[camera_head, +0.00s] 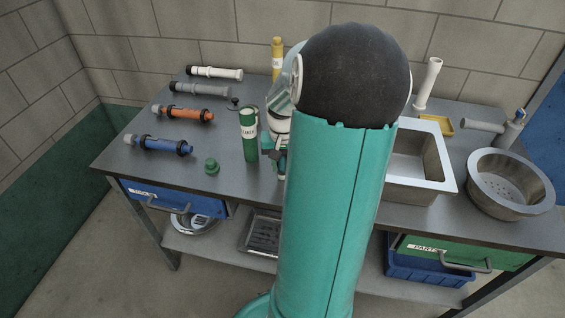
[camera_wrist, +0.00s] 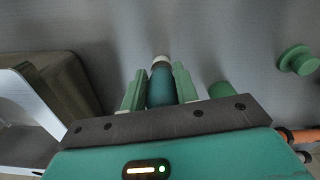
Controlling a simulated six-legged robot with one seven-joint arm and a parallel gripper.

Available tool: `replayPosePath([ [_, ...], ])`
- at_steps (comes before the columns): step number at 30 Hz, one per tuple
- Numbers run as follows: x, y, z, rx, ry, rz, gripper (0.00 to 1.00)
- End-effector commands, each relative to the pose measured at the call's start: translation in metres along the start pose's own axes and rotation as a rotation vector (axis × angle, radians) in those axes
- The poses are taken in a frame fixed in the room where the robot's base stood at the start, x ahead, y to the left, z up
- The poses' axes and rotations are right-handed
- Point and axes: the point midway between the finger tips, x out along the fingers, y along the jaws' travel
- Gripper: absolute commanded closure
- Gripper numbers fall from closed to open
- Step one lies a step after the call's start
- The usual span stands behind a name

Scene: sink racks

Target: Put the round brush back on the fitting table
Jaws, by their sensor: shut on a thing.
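My gripper (camera_wrist: 159,88) is shut on a slim upright thing, which I take to be the round brush (camera_wrist: 161,87). It has a dark blue-green body and a pale, brownish end, and sits between the two green fingers. In the head view my gripper (camera_head: 279,160) is low over the grey fitting table (camera_head: 225,180), just right of the green cleaner can (camera_head: 249,136). My arm hides much of it there. I cannot tell whether the held thing touches the tabletop.
Several pipe fittings, among them an orange one (camera_head: 184,113) and a blue one (camera_head: 160,145), lie at the left. A green cap (camera_head: 211,166) is near the front edge. The sink (camera_head: 447,165), a round strainer bowl (camera_head: 512,207) and a brush holder (camera_head: 509,134) stand right.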

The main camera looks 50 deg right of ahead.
Motion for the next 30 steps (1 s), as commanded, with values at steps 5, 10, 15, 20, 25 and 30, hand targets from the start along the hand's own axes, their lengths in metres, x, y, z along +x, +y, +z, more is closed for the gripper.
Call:
replayPosePath([
  [5, 0.002, 0.0, 0.0, 0.0, -0.001, 0.0, 1.0],
  [10, 0.003, 0.0, 0.0, 0.0, -0.001, 0.0, 0.49],
  [15, 0.003, 0.0, 0.0, 0.0, 0.0, 0.0, 0.48],
  [20, 0.001, 0.001, 0.0, 0.0, 0.0, 0.0, 0.48],
  [25, -0.017, 0.0, -0.001, -0.001, 0.004, 0.002, 0.48],
  [30, -0.053, 0.0, -0.001, -0.001, 0.006, 0.002, 0.48],
])
